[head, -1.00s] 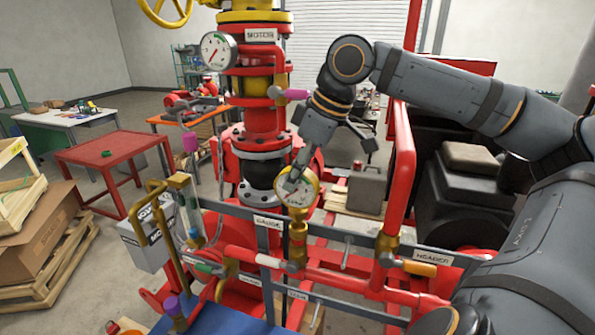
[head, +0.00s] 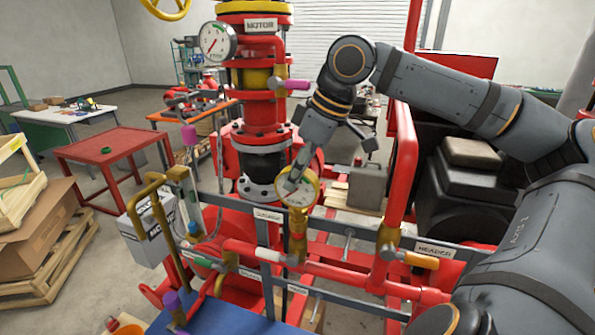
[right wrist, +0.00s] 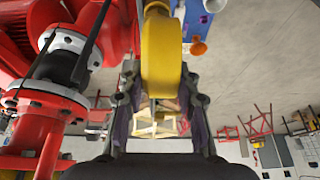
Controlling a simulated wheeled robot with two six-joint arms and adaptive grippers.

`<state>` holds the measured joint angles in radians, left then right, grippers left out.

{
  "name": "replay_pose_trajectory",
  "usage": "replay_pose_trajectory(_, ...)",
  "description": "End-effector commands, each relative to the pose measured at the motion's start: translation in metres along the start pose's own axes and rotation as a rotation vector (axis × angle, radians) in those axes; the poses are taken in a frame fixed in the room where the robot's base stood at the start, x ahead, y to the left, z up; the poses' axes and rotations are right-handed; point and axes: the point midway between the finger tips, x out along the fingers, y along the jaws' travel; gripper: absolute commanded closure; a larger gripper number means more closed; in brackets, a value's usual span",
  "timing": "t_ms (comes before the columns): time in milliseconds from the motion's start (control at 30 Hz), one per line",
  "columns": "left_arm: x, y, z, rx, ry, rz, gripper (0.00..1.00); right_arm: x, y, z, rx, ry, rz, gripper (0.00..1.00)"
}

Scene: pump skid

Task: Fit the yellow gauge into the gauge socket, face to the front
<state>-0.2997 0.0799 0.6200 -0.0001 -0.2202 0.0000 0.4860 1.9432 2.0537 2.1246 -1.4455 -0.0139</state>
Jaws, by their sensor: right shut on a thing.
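The yellow gauge (head: 311,193) is upright, with its pale dial partly covered by my gripper and turned toward the head camera. My right gripper (head: 292,180) is shut on it from above. In the right wrist view, the gauge's yellow rim (right wrist: 161,60) lies between the two fingers. The brass gauge socket (head: 298,247) is on the red pipe directly below the gauge, close to the GAUGE label (head: 267,214). The gauge's lower end appears in line with the socket, but I cannot tell whether it is seated. My left gripper is not in view.
A red upright pipe (head: 400,180) stands right of the gauge, with the HEADER label (head: 435,249) at its foot. The MOTOR column (head: 262,110) rises behind. Another dial gauge (head: 217,41) is at upper left. A brass bent pipe (head: 150,205) stands left.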

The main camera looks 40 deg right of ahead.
Motion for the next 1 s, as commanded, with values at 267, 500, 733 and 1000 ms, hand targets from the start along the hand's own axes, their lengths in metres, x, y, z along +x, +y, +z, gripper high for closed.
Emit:
replay_pose_trajectory(267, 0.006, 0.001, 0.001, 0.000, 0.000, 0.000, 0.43, 0.006, 0.000, 0.003, 0.000, 0.001, 0.000, 1.00)
replay_pose_trajectory(500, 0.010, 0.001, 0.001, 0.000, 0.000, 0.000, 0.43, 0.011, 0.000, 0.004, 0.000, 0.001, 0.001, 1.00)
replay_pose_trajectory(733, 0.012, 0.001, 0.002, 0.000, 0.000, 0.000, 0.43, 0.014, 0.000, 0.006, 0.001, 0.001, 0.001, 1.00)
replay_pose_trajectory(1000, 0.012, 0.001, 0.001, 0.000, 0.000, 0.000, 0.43, 0.014, 0.000, 0.006, 0.000, 0.001, 0.000, 0.54)
